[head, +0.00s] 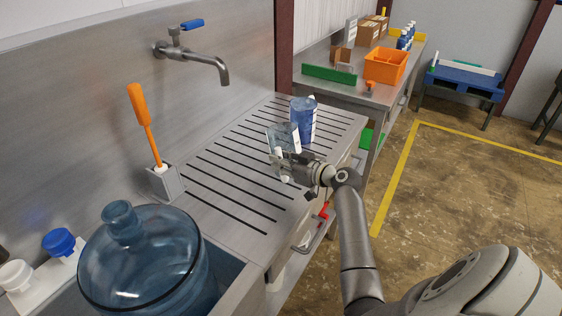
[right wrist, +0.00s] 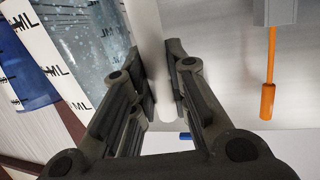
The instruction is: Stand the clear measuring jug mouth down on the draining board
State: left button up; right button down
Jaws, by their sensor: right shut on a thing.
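The clear measuring jug (head: 283,136) is over the far right part of the slotted draining board (head: 225,196), upright or nearly so. In the right wrist view the clear jug (right wrist: 100,38) shows droplets and a white label strip, beside the fingers. My right gripper (head: 284,167) is shut on its white handle (right wrist: 152,55), at the jug's near side. The head view is too small to tell whether the jug touches the board or which end its mouth is. My left gripper is not in view.
A blue jug (head: 303,118) with a white label stands close behind and right of the clear one. An orange-handled brush (head: 142,116) stands in a grey holder. A large blue bottle (head: 145,262) sits in the sink. The board's middle is bare. A tap (head: 195,55) juts from the wall.

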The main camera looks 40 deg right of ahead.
jog(key=c, duration=1.3)
grip_release()
jog(key=shift+f, duration=0.1)
jog(key=v, duration=1.2)
